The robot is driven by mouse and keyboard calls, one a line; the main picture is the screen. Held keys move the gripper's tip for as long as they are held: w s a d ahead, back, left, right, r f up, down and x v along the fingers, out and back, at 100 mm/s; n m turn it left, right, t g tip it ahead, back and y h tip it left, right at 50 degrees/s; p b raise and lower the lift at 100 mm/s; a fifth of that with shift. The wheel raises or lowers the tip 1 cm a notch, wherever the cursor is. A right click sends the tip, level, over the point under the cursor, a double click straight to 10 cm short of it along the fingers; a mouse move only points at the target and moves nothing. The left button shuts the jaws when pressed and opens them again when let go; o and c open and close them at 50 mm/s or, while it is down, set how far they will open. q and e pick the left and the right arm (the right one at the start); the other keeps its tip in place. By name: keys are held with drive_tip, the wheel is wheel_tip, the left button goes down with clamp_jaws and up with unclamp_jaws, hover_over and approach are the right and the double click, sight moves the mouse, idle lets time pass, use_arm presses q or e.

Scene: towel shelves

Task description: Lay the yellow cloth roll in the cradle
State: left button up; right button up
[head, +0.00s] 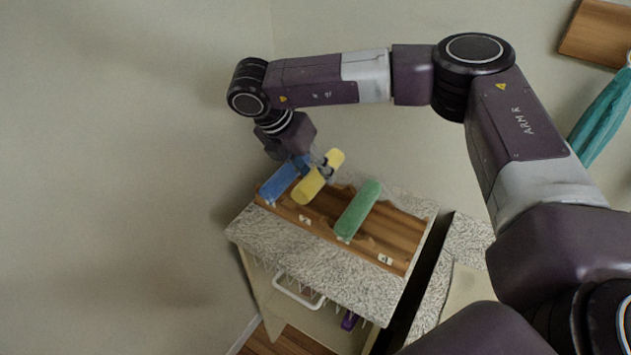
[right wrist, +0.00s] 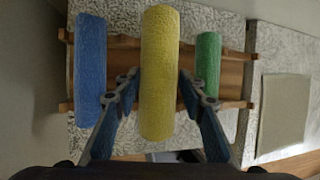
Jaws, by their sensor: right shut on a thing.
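The yellow cloth roll (head: 310,186) is between the fingers of my right gripper (head: 318,170), which is shut on it. In the right wrist view the yellow roll (right wrist: 160,60) lies lengthwise between both fingertips (right wrist: 161,82) and looks larger than its neighbours, so it is nearer the camera. The wooden cradle (head: 395,236) lies on a speckled counter, with the roll over its part near label 2, between a blue roll (head: 279,182) and a green roll (head: 358,210). Whether the yellow roll touches the cradle is unclear. My left gripper is out of view.
The blue and green rolls rest in the cradle on either side. The cradle's right end, by label 4 (head: 385,259), is bare. The speckled counter (head: 350,285) is clear in front. A wall stands behind. A teal hanging cloth (head: 600,118) is at the far right.

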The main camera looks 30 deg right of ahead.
wheel_tip(320, 180, down, 4)
drive_tip(key=shift+p, duration=0.5)
drive_tip(key=shift+f, duration=0.1)
drive_tip(key=shift+f+b, duration=0.4)
drive_tip(key=shift+b, duration=0.15)
drive_tip(key=o, duration=1.2)
drive_tip(key=shift+c, duration=0.2)
drive_tip(key=shift+r, duration=0.1)
